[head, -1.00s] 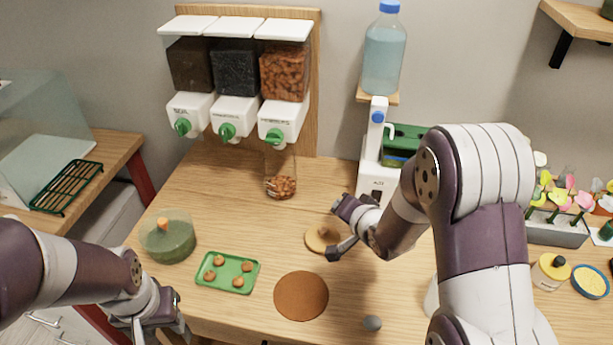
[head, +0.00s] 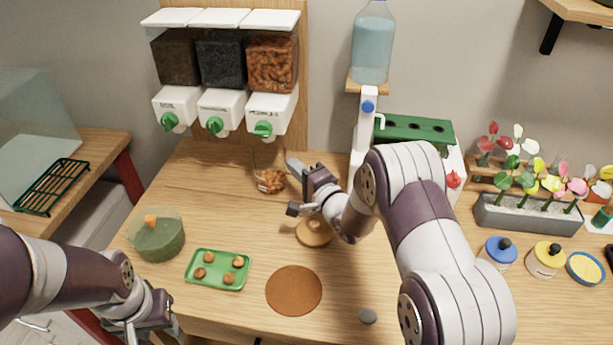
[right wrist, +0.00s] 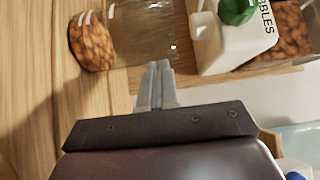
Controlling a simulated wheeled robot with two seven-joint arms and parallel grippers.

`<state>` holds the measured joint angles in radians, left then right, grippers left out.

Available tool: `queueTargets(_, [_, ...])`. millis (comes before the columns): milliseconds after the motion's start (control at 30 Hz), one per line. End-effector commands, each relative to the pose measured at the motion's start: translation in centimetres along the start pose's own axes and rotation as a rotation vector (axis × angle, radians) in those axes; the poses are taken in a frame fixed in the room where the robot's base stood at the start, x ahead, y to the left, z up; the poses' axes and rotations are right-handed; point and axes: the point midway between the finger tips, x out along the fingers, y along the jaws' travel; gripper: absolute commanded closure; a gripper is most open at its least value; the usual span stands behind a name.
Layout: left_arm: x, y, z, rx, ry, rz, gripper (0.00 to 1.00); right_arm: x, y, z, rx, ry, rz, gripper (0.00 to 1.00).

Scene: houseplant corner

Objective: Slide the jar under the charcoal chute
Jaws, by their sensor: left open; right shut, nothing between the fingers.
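The clear glass jar (head: 270,181), with brown pebbles in its bottom, stands upright on the table below the right-hand pebbles chute (head: 263,130). The charcoal chute (head: 215,126) is the middle one, under a bin of black grains, left of the jar. My right gripper (head: 292,163) is shut and empty, just right of the jar. In the right wrist view, its closed fingers (right wrist: 156,72) point toward the jar's glass side (right wrist: 142,35); I cannot tell whether they touch. My left gripper (head: 163,332) is open and empty at the lower left, away from the jar.
A green tray (head: 217,284) with several small brown pieces, a green-filled bowl (head: 157,236), a brown mat (head: 294,306) and a round wooden disc (head: 327,238) lie nearer the front. A water dispenser (head: 372,50) stands right. Table left of the jar is clear.

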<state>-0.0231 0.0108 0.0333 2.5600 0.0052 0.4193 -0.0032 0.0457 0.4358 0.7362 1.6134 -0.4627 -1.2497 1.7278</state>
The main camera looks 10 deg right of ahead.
Motion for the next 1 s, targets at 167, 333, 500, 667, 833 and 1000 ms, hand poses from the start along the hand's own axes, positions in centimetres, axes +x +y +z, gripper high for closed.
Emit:
queueTargets(167, [0.0, 0.0, 0.0, 0.000, 0.000, 0.000, 0.57, 0.7, 0.0, 0.0, 0.000, 0.001, 0.000, 1.00])
queueTargets(333, [0.0, 0.0, 0.0, 0.000, 0.000, 0.000, 0.57, 0.7, 0.0, 0.0, 0.000, 0.001, 0.000, 1.00])
queueTargets(500, [0.2, 0.0, 0.0, 0.000, 0.000, 0.000, 0.57, 1.2, 0.1, 0.5, -0.002, -0.002, 0.000, 1.00])
queueTargets(667, [1.1, 0.0, 0.1, 0.000, 0.000, 0.000, 0.57, 3.8, 0.3, 3.1, -0.003, -0.005, -0.002, 1.00])
queueTargets(833, [2.4, 0.0, 0.3, 0.000, 0.000, 0.000, 0.57, 6.9, 0.5, 6.3, -0.002, -0.003, 0.001, 1.00])
queueTargets(1000, [3.1, 0.0, 0.4, 0.000, 0.000, 0.000, 0.57, 8.7, 0.4, 8.1, 0.000, 0.000, 0.003, 1.00])
